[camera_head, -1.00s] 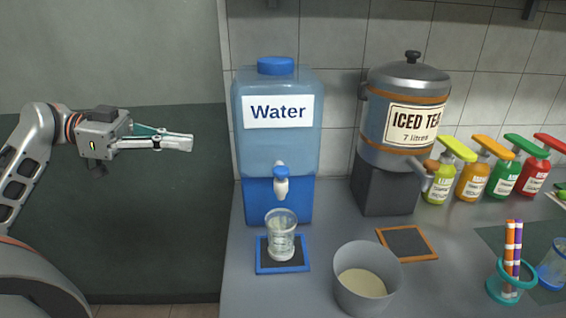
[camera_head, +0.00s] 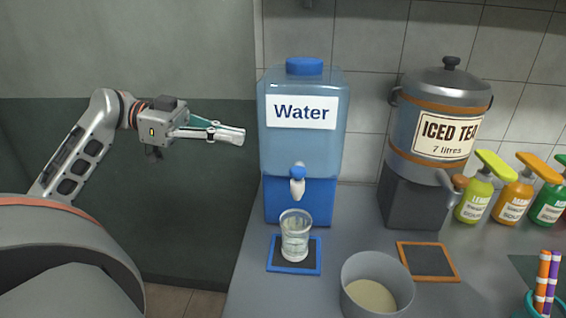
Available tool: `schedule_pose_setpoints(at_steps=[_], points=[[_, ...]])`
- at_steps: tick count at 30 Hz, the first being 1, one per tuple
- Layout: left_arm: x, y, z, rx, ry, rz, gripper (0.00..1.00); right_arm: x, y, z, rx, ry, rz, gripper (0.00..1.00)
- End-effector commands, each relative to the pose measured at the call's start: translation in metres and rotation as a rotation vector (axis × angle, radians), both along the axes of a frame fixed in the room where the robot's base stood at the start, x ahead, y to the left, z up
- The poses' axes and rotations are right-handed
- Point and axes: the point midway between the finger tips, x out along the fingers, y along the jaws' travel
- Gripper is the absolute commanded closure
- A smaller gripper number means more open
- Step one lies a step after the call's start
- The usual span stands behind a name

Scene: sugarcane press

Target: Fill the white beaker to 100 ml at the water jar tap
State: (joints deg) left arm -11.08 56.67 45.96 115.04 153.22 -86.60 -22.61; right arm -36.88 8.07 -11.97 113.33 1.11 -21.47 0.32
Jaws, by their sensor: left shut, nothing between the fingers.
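The water jar (camera_head: 304,150) is a blue translucent tank with a "Water" label, standing on the counter by the wall. Its white and blue tap (camera_head: 297,182) is at the lower front. A clear beaker with white markings (camera_head: 295,236) stands upright below the tap, on a blue-framed dark mat (camera_head: 314,258). It seems to hold clear liquid; the level cannot be read. My left gripper (camera_head: 240,137) is shut and empty, to the left of the jar and apart from it. My right gripper is not in view.
A grey pot (camera_head: 405,285) with pale contents stands right of the beaker. An orange-framed mat (camera_head: 428,262) lies empty behind it. The iced tea dispenser (camera_head: 437,135) and several pump bottles (camera_head: 475,196) stand to the right. Striped straws (camera_head: 546,278) are at the lower right.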

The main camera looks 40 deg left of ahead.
Motion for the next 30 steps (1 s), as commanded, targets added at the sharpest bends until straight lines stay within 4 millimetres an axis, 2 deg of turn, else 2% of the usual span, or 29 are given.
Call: schedule_pose_setpoints(at_steps=[5, 8, 22, 25, 30], points=[[0.003, -0.006, -0.001, -0.001, 0.000, -0.001, 1.00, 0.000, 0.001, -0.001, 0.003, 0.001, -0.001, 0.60], [0.010, -0.016, -0.004, 0.000, 0.000, -0.002, 1.00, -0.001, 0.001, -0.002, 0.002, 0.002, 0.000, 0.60], [0.053, -0.085, -0.019, 0.001, -0.002, -0.003, 1.00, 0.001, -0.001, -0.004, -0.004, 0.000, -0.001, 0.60], [0.054, -0.084, -0.038, -0.002, 0.003, 0.001, 1.00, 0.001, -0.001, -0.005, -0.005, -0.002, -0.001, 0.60], [0.055, -0.084, -0.054, -0.001, 0.001, -0.001, 1.00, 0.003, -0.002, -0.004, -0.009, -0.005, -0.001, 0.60]])
